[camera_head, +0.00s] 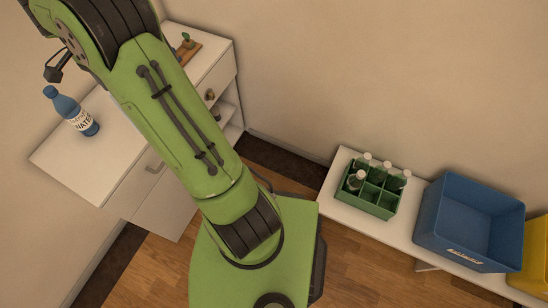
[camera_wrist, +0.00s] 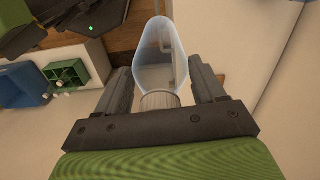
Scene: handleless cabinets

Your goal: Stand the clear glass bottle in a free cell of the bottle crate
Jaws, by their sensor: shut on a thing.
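My gripper (camera_wrist: 159,68) shows in the wrist view, with its two dark fingers shut on the clear glass bottle (camera_wrist: 158,45). The bottle's ribbed pale end is close to the gripper's palm and its clear body extends away between and past the fingers. In the head view neither the gripper nor this bottle can be made out. The green bottle crate (camera_head: 368,206) stands on a low white bench; several white-capped bottles fill its back row and front left cell, and front cells to the right look empty. The crate also shows at the left of the wrist view (camera_wrist: 67,84), apart from the gripper.
A blue bin (camera_head: 466,222) and a yellow bin (camera_head: 534,262) stand right of the crate on the bench (camera_head: 402,234).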

